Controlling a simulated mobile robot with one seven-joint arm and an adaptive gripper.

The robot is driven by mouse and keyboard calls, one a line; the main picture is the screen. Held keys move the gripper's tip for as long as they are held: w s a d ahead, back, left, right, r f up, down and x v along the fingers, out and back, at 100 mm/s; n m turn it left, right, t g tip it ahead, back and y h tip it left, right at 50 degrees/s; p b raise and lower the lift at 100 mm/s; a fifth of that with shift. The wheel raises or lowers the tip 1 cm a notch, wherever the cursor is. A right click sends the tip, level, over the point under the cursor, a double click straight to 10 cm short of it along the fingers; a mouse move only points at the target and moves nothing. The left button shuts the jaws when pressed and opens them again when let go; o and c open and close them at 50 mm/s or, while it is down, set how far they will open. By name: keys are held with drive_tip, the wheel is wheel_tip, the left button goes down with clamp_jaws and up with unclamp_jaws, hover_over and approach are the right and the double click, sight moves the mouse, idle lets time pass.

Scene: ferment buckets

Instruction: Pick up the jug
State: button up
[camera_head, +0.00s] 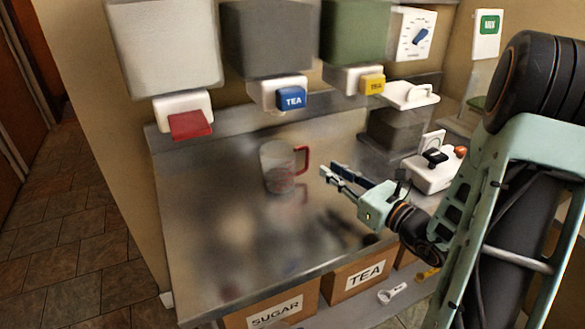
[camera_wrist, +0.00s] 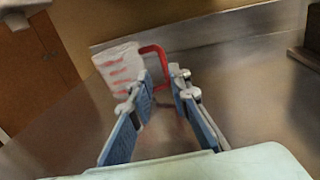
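The jug (camera_head: 278,168) is clear with a red handle and stands upright on the metal counter (camera_head: 215,215), its handle turned to the right. In the wrist view the jug (camera_wrist: 118,68) shows red marks on its side, and its red handle lies ahead of the fingertips. My gripper (camera_head: 328,172) is to the right of the jug, pointing left toward the handle. In the wrist view my gripper (camera_wrist: 160,82) has its two blue-padded fingers apart with nothing held between them. The fingertips look close to the handle; whether they touch it I cannot tell.
A white device (camera_head: 435,173) stands on the right. Boxes marked SUGAR (camera_head: 275,312) and TEA (camera_head: 365,275) sit below the front edge.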

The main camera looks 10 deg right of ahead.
sight(307, 151)
drive_tip(key=shift+w+d, duration=0.1)
drive_tip(key=shift+w, duration=0.15)
drive_tip(key=x, duration=1)
drive_tip(key=shift+w+f, duration=0.1)
drive_tip(key=shift+f, duration=0.1)
clamp_jaws()
